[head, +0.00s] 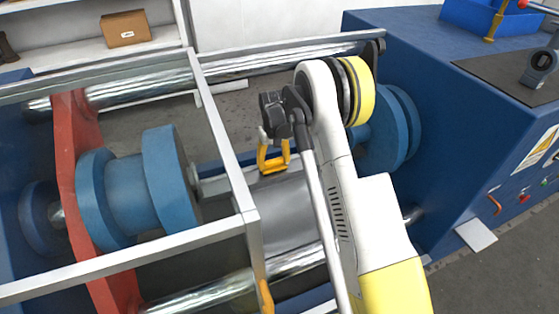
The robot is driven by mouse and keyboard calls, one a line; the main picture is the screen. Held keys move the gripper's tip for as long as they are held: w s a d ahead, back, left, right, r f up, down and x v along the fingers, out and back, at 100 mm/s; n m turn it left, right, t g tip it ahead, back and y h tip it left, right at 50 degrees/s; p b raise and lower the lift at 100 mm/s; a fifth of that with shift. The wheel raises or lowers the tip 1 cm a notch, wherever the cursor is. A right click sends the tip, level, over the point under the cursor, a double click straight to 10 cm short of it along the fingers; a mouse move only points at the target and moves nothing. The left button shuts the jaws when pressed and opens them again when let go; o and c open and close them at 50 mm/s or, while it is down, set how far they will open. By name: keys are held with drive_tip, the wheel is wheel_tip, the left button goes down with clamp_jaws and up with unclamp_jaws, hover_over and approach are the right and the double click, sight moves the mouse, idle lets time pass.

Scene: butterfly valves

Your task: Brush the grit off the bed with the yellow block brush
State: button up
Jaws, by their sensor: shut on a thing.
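My gripper (273,136) hangs at the end of my white and yellow arm, near the middle of the head view. It is shut on the yellow block brush (273,167), which shows as a small yellow shape below the dark wrist. The grey bed (280,215) lies below and in front of the brush, between the two blue round heads. I cannot tell whether the brush touches the bed. My arm hides the bed's right part. I cannot make out any grit at this size.
A pale metal guard frame (221,133) stands left of my gripper. Polished bars (205,292) run along the machine. A blue flanged head (130,190) sits by a red plate (82,180) at left; another blue head (400,125) is at right. Blue cabinet (440,130) beyond.

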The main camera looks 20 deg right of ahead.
drive_tip(key=shift+a, duration=3.6)
wheel_tip(320, 180, up, 8)
drive_tip(key=p, duration=0.4)
drive_tip(key=shift+s, duration=0.1)
drive_tip(key=s+r, duration=0.2)
drive_tip(key=s, duration=0.8)
drive_tip(key=s+r, duration=0.3)
drive_tip(key=s, duration=0.7)
drive_tip(key=shift+r, duration=0.35)
